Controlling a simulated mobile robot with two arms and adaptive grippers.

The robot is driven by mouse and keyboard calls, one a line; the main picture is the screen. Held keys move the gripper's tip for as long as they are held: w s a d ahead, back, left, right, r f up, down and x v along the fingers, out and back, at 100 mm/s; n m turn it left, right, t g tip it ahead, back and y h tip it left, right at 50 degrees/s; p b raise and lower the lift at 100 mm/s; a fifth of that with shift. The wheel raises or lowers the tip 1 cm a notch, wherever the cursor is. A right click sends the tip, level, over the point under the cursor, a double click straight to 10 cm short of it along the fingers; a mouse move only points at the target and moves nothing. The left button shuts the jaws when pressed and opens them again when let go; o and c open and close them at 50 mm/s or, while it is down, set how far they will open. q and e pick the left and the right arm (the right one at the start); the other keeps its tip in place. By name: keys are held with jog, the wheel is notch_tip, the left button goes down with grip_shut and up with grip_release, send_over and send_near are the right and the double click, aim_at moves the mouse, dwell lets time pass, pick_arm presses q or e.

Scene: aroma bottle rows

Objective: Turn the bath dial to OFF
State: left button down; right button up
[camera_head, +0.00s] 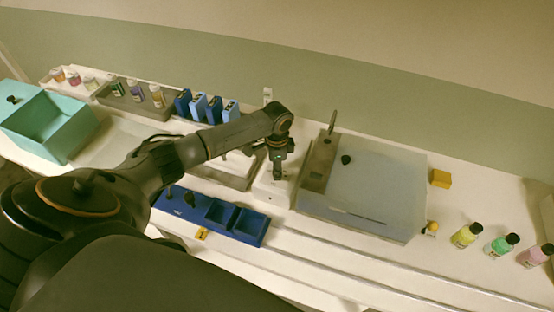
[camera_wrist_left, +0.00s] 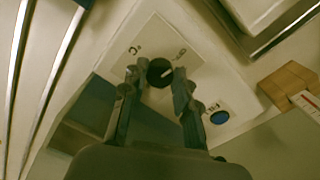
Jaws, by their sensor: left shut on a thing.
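The bath dial (camera_wrist_left: 160,72) is a round black knob with a light pointer line, on a white panel (camera_wrist_left: 170,45) with small printed marks, one resembling °C. In the left wrist view the pointer lies toward the right; I cannot read its setting. My left gripper (camera_wrist_left: 157,80) has a finger on each side of the dial and is shut on it. In the head view my left gripper (camera_head: 278,176) points down over a small white control box (camera_head: 270,192); the dial is hidden there. A blue round button (camera_wrist_left: 219,117) sits on the same panel. My right gripper is not in view.
A grey lidded box (camera_head: 385,180) stands right of the control box. A blue tray (camera_head: 236,220) lies in front. Blue boxes (camera_head: 214,110) and small bottles (camera_head: 136,92) stand behind, with a teal bin (camera_head: 72,135) at left. Coloured bottles (camera_head: 467,236) stand at right.

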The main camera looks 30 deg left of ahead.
pick_arm(q)
jog(key=c, duration=1)
grip_release()
jog(key=shift+r, duration=0.1)
notch_tip(320, 180, up, 12)
jog(key=shift+f, duration=0.1)
